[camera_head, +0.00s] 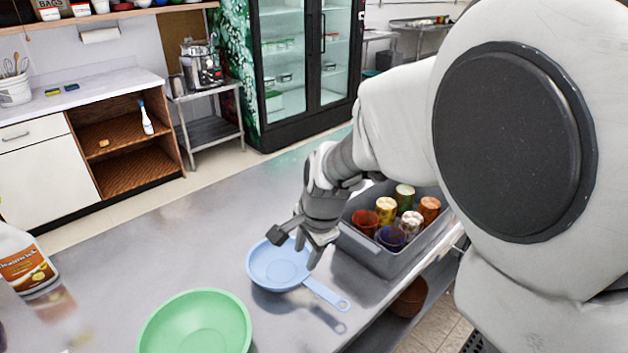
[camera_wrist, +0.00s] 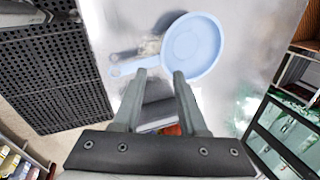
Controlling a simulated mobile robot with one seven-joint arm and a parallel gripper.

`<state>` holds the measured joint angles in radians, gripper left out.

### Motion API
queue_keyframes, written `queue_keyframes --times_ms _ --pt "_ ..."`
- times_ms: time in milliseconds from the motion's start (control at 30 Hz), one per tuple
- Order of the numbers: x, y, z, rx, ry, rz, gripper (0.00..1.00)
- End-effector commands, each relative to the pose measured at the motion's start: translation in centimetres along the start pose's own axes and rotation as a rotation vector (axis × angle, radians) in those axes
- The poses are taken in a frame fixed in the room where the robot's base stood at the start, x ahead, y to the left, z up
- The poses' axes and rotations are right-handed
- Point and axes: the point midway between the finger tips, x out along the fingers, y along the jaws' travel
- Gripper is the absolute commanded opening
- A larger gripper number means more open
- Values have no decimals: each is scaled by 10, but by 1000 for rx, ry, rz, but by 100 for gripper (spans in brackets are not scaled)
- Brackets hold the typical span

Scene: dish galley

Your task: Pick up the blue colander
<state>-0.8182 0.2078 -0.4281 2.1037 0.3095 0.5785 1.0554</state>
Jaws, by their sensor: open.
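The blue colander (camera_head: 277,266) is a pale blue shallow pan shape with a long handle. It lies on the metal counter, its handle pointing toward the lower right in the head view. In the wrist view the blue colander (camera_wrist: 192,47) lies ahead of the fingers, with its handle to the left. My gripper (camera_head: 296,245) is open and empty. It hangs over the colander in the head view, partly covering its far rim. In the wrist view my gripper (camera_wrist: 164,73) has its fingertips apart, near the colander's near rim and handle. I cannot tell the height between them.
A green bowl (camera_head: 197,325) stands at the counter's front. A grey bin (camera_head: 376,257) with several coloured cups sits right of the colander. A white jug (camera_head: 22,262) stands at the far left. The metal counter (camera_head: 165,240) is bare between jug and colander.

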Motion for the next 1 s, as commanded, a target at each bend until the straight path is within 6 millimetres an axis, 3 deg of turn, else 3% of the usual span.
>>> queue_keyframes --times_ms 500,833,1000 --pt "104 1 0 4 1 4 42" --pt "128 -2 0 0 1 2 42" --pt "152 -7 -1 2 1 3 42"
